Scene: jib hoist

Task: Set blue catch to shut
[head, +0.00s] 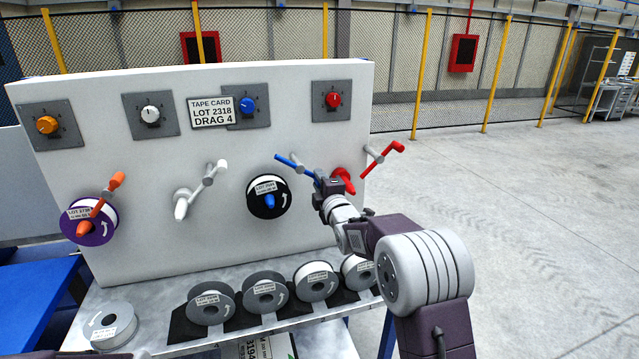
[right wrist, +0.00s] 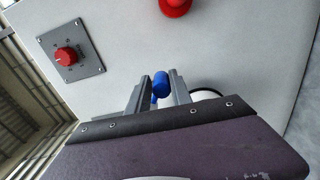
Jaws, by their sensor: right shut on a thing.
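The blue catch (head: 290,162) is a thin blue lever on a grey pivot on the white panel, above the black spool with a blue hub (head: 269,201). It slants from upper left down to the right. My right gripper (head: 321,184) is at its lower right end. In the right wrist view, the blue knob (right wrist: 161,84) sits between the two fingers of my right gripper (right wrist: 159,91), which are shut on it. The fingers hide part of the catch. My left gripper is not in view.
Red (head: 384,153), white (head: 212,173) and orange (head: 105,192) catches stand along the panel (head: 170,230). A red holder (head: 343,178) is close by my right gripper. Dials and a tape card (head: 211,112) are above; several grey spools (head: 264,292) lie on the shelf below.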

